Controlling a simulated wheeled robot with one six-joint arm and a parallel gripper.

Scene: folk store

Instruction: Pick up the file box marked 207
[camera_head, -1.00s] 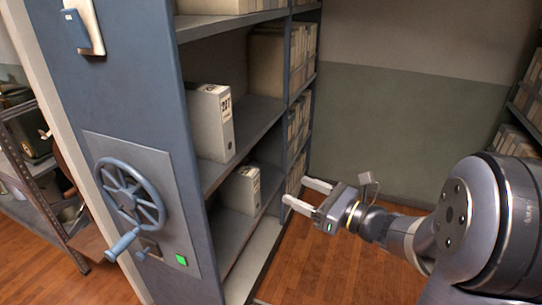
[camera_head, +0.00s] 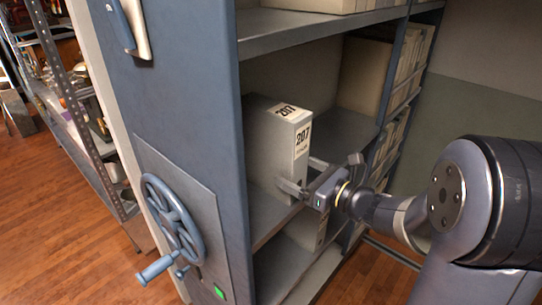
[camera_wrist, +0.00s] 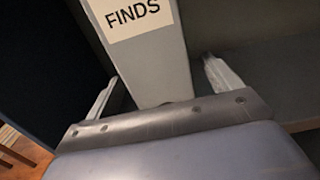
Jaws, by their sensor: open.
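The grey file box marked 207 (camera_head: 279,149) stands upright on the middle shelf, its narrow labelled face toward my arm. My gripper (camera_head: 303,176) is open at the lower part of that face. In the wrist view the box (camera_wrist: 150,65), with a label reading FINDS, lies between the two fingers (camera_wrist: 160,92), one on each side. Gaps show between the fingers and the box, so it is not gripped. The lower rear of the box is hidden.
The shelf (camera_head: 352,130) is bare to the right of the box. The blue shelf end panel (camera_head: 185,110) with a handwheel (camera_head: 176,222) stands close on the left. Another box (camera_head: 306,228) sits on the shelf below. More boxes (camera_head: 366,72) fill the rear bay.

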